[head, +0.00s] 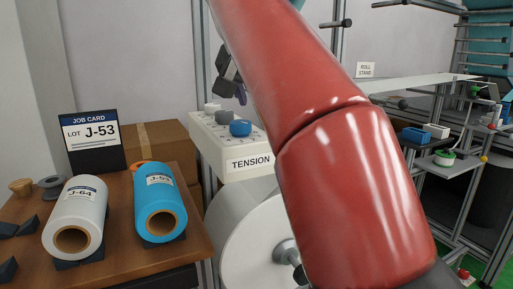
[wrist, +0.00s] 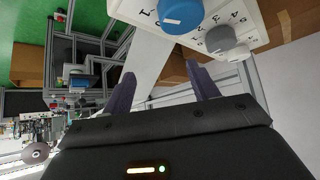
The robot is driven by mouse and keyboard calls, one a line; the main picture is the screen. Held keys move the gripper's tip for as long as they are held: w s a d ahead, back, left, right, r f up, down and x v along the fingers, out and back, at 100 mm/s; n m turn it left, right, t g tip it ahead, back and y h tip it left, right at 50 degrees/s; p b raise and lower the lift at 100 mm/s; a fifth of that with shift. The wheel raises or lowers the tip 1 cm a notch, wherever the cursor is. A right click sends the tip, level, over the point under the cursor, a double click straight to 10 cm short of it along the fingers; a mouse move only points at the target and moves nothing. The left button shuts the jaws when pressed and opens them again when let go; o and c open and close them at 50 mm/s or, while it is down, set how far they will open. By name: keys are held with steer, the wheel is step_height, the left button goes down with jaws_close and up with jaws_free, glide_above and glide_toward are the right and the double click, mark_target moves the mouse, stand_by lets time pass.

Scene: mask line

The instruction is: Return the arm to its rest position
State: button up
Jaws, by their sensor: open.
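My red arm crosses the middle of the head view, coming from the lower right up to the top. My gripper (wrist: 163,85) shows in the wrist view with its two dark purple fingers apart and nothing between them. In the head view it is partly hidden behind my arm, just above the white tension box (head: 215,140). This box carries a blue knob (head: 240,128) and grey knobs (head: 212,108). In the wrist view, the blue knob (wrist: 180,14) and a grey knob (wrist: 220,39) lie beyond the fingertips, apart from them.
On the wooden table (head: 112,232) at left are a white roll (head: 77,215), a blue roll (head: 160,205) and a job card (head: 92,138) reading J-53. A cardboard box (head: 160,145) stands behind. A large white roll (head: 238,235) sits below the tension box. Metal racks fill the right.

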steer(key=s+d+f+n+g+y, duration=0.15)
steer(key=s+d+f, duration=0.35)
steer(key=d+f, duration=0.75)
steer(key=s+d+f+n+g, duration=0.1)
steer(key=s+d+f, duration=0.1)
steer(key=s+f, duration=1.6)
step_height(320, 180, down, 4)
steer(key=shift+r, duration=0.1)
steer(key=shift+s+d+y, duration=0.1)
steer(key=shift+y, duration=0.15)
